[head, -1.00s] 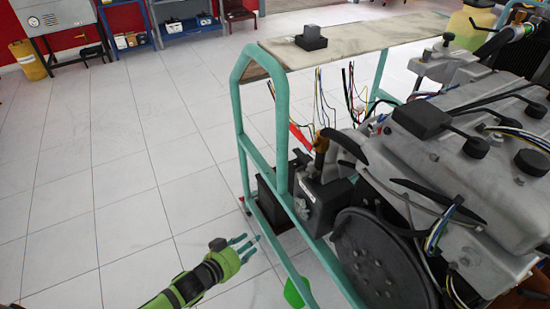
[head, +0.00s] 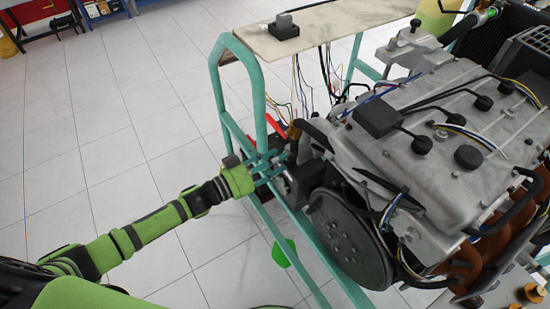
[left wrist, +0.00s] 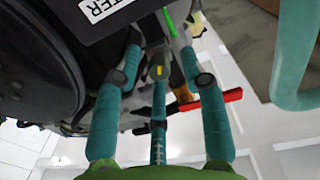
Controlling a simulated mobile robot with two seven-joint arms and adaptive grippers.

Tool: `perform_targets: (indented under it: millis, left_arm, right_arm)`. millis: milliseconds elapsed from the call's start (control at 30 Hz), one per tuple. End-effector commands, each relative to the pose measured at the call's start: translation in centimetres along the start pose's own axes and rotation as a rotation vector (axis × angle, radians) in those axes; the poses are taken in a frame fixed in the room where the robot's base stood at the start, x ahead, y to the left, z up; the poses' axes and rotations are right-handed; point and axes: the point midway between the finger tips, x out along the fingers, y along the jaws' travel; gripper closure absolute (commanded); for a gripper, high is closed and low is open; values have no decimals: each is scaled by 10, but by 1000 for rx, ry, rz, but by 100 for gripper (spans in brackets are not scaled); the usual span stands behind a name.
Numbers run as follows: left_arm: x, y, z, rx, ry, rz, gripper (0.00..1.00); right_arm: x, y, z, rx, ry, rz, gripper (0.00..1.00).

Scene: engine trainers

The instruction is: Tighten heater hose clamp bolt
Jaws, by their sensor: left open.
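My left gripper (head: 278,170) is at the engine's near left corner, between the teal frame (head: 262,90) and the engine (head: 430,130). Its teal fingers are spread and hold nothing that I can see. In the left wrist view the fingers (left wrist: 160,52) point towards a dark box (left wrist: 100,15) with a white label ending in "TER". A thin bright green part (left wrist: 170,22) shows just beyond the fingertips. I cannot tell whether it is the clamp bolt, or whether a finger touches it. A red-handled part (left wrist: 218,98) lies behind the fingers. My right gripper is not in view.
A large dark round wheel (head: 348,235) is close to the right of the gripper. Loose wires (head: 305,85) hang below the board (head: 330,28) on the frame. A green object (head: 284,252) is low by the frame. Open tiled floor (head: 120,130) is on the left.

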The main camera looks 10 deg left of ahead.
Motion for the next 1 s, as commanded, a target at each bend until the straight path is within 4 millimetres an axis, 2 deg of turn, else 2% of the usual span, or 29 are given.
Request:
perform_targets:
  millis: [300,333,367,400,433,1000]
  left_arm:
    - [4,0,0,1,-1,0,58]
    - [4,0,0,1,-1,0,66]
    - [4,0,0,1,-1,0,78]
    - [4,0,0,1,-1,0,94]
    - [4,0,0,1,-1,0,100]
    - [5,0,-2,10,4,1,100]
  right_arm:
    - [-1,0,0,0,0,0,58]
    - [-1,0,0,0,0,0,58]
    - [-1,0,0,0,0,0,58]
    - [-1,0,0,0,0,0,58]
    - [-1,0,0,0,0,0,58]
    - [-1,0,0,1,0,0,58]
